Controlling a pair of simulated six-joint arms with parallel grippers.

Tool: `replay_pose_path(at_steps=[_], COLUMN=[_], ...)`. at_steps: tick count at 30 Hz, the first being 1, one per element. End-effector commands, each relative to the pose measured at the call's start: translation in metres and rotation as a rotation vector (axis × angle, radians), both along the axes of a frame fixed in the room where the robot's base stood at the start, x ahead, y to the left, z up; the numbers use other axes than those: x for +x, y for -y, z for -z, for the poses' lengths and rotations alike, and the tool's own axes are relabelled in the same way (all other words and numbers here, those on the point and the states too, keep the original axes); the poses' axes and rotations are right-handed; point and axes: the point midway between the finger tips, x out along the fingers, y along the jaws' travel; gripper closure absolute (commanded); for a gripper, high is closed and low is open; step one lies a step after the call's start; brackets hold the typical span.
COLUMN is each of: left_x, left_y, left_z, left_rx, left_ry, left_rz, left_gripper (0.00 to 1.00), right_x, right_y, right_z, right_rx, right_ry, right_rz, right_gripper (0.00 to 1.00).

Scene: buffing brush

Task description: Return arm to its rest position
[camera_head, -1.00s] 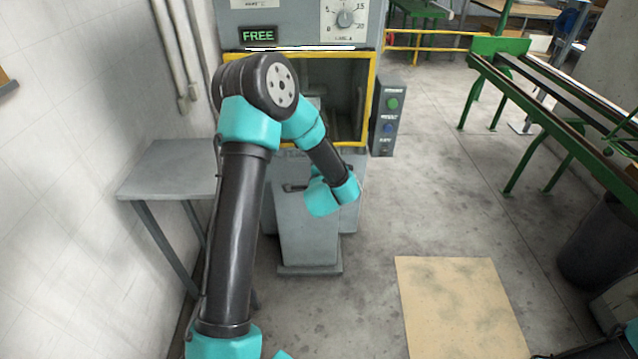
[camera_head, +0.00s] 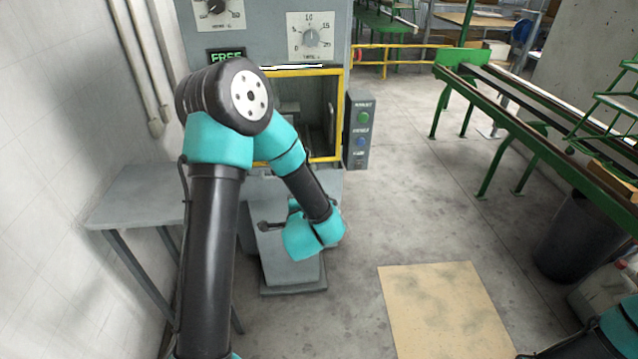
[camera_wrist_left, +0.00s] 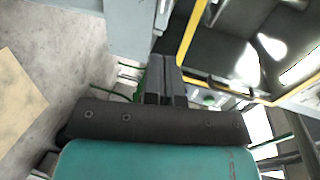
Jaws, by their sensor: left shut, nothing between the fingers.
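My left arm comes in from the lower left in the head view, bends at the elbow and hangs down in front of the grey machine (camera_head: 275,50). My left gripper (camera_head: 266,226) shows only as a small dark part left of the teal wrist, beside the machine's pedestal. In the left wrist view its two dark fingers (camera_wrist_left: 165,78) are together with nothing between them. The yellow-framed opening (camera_wrist_left: 190,40) is close by on the right there. Part of my right arm shows at the lower right of the head view; its gripper is out of view.
A grey side table (camera_head: 140,195) stands against the left wall. A button box (camera_head: 359,130) stands right of the opening. A tan board (camera_head: 445,310) lies on the floor. A green conveyor (camera_head: 540,130) and a dark bin (camera_head: 580,240) are at the right.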

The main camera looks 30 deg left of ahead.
Motion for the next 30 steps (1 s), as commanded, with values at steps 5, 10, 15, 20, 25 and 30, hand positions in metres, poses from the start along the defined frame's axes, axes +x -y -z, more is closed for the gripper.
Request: replay_pose_path(at_steps=[5,10,15,20,25,30], left_x=[0.0,0.001,-0.001,-0.013,-0.035,-0.067], left_y=[0.001,0.011,0.034,0.061,0.09,0.118], left_z=[0.002,0.022,0.064,0.109,0.153,0.191], left_rx=[-0.011,-0.127,-0.391,-0.688,-0.987,-1.251], left_ry=[0.0,0.003,-0.012,-0.065,-0.155,-0.277], left_rz=[0.004,0.037,0.08,0.076,0.009,-0.129], left_gripper=[1.0,1.0,1.0,1.0,1.0,1.0], right_x=[0.0,0.0,0.0,0.0,0.0,0.0], right_y=[0.0,0.0,0.0,0.0,0.0,0.0], right_z=[0.0,0.0,0.0,0.0,0.0,0.0], right_rx=[0.0,0.0,0.0,0.0,0.0,0.0], right_ry=[0.0,0.0,0.0,0.0,0.0,0.0], right_rz=[0.0,0.0,0.0,0.0,0.0,0.0], right_gripper=[0.57,0.57,0.57,0.57,0.57,0.57])
